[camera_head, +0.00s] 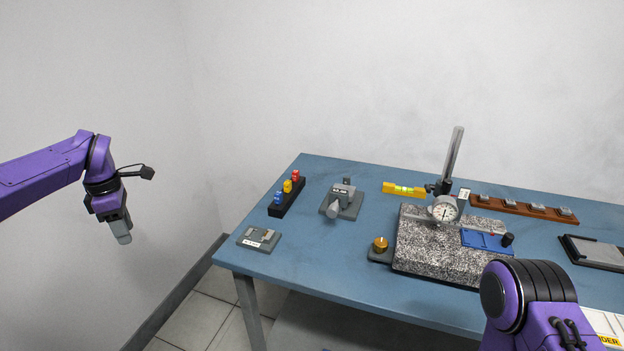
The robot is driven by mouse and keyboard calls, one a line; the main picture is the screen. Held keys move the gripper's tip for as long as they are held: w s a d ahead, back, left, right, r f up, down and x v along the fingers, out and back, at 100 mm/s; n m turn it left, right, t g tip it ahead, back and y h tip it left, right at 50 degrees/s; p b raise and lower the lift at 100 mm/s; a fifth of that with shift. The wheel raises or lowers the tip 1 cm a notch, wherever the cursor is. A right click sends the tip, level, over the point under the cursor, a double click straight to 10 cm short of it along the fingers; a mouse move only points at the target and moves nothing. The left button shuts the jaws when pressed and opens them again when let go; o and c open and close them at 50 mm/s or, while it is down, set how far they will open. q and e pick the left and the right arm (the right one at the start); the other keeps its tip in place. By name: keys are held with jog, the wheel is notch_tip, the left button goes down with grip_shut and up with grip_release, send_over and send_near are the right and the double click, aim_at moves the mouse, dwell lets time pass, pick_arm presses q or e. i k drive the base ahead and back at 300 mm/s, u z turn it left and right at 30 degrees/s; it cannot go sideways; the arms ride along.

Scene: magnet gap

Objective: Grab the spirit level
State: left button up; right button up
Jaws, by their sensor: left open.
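The spirit level (404,189) is a short yellow bar with a green vial. It lies towards the back of the blue table, just left of the dial gauge stand. My left gripper (124,238) hangs in the air left of the table, pointing down, well away from the level, with nothing seen in it. My right arm shows at the bottom right, but its gripper is out of the picture.
A dial gauge (444,209) on a post stands on a speckled granite block (440,262), close to the level. A black rack (287,197) with coloured knobs, a grey clamp device (342,201) and a small grey plate (259,239) sit at left. A brown strip (522,208) lies behind right.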

aim_at(417, 192)
jog(key=z, duration=1.45)
jog(key=i, duration=1)
jog(key=z, duration=0.05)
